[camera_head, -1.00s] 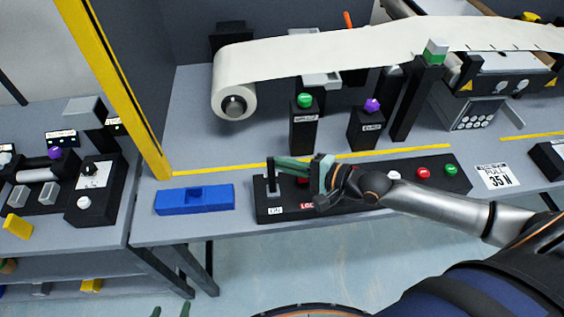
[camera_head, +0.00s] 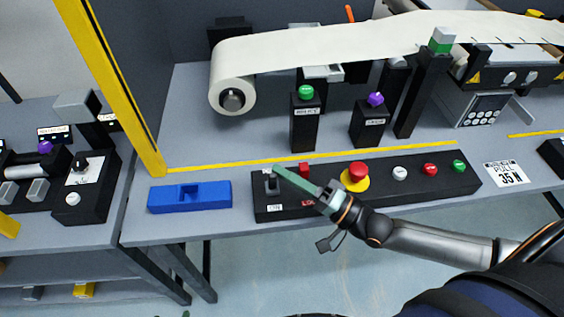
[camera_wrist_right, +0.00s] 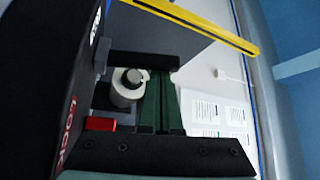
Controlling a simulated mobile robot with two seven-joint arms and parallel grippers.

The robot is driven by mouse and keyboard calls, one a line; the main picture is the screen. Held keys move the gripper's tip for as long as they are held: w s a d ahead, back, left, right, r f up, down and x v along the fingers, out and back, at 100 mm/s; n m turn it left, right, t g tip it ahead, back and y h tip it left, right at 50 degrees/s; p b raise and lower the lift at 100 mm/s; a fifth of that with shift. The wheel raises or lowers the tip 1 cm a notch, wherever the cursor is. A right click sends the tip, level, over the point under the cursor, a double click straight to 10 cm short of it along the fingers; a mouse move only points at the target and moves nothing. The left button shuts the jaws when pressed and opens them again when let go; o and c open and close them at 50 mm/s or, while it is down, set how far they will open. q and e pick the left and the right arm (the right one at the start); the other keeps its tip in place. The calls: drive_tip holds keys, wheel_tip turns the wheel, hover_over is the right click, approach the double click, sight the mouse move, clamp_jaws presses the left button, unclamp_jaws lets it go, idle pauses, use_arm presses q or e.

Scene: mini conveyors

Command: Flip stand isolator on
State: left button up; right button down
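The stand isolator is a lever switch (camera_head: 271,186) at the left end of the long black control panel (camera_head: 435,183). A white "ON" label sits in front of its dark lever and another small pale label behind it. The lever looks low; its exact position is hard to tell. My right gripper (camera_head: 276,171) reaches in from the right, its green fingers together and tips at the lever. In the right wrist view the fingers (camera_wrist_right: 157,95) lie side by side near a black crossbar (camera_wrist_right: 143,61) and a grey cylinder (camera_wrist_right: 127,88).
A red block (camera_head: 304,169), a red emergency button (camera_head: 357,173) and several small buttons share the panel. A blue tray (camera_head: 190,197) lies to its left. Two black button posts (camera_head: 304,125) stand behind, beyond a yellow line. A paper roll (camera_head: 232,95) is further back.

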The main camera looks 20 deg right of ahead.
drive_tip(key=shift+s+a+f+n+t+y, duration=0.1)
drive_tip(key=shift+s+f+n+t+y, duration=0.2)
drive_tip(key=shift+n, duration=0.4)
use_arm(q)
drive_tip(key=shift+f, duration=0.45)
use_arm(e)
drive_tip(key=shift+s+a, duration=0.1)
drive_tip(key=shift+s, duration=0.3)
